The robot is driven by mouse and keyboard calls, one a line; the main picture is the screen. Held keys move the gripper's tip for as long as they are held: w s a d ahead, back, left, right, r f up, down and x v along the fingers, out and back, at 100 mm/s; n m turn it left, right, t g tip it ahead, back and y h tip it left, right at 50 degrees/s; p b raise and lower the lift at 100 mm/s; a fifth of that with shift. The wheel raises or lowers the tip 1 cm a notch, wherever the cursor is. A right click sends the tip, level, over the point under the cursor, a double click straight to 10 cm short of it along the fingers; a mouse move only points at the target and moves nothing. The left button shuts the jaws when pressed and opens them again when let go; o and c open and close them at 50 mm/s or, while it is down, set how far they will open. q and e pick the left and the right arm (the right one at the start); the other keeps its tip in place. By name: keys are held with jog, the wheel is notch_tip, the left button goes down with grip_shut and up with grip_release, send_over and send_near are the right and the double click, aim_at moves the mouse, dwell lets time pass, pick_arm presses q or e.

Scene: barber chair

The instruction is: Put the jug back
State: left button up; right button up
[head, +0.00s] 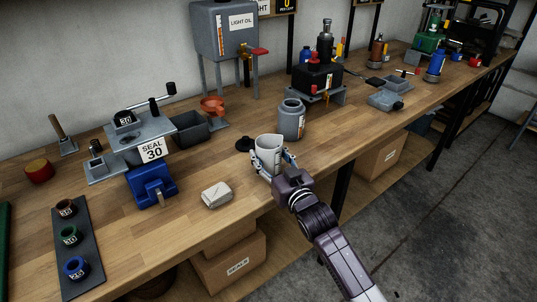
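The light grey-white jug (269,153) is near the front edge of the wooden bench, at the centre of the head view. My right gripper (272,163) reaches in from the lower right, with one finger on each side of the jug, and looks shut on it. The jug looks upright. Its lower part is hidden by the gripper, so I cannot tell whether it touches the bench. My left gripper is not in view.
A grey canister (291,122) stands close behind the jug, and a black disc (244,144) lies to its left.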

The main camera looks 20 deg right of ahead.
jog(key=o, duration=1.6)
jog(key=shift+f, duration=0.1)
jog(key=shift+r, duration=0.3)
jog(key=shift+s+f, duration=0.2)
jog(key=shift+s, duration=0.15)
jog(key=s, duration=0.3)
jog(key=s+d, duration=0.1)
jog(key=s, duration=0.3)
jog(key=s+b, duration=0.1)
jog(key=s, duration=0.3)
jog(key=shift+s+d+r, duration=0.1)
jog(key=shift+d, duration=0.1)
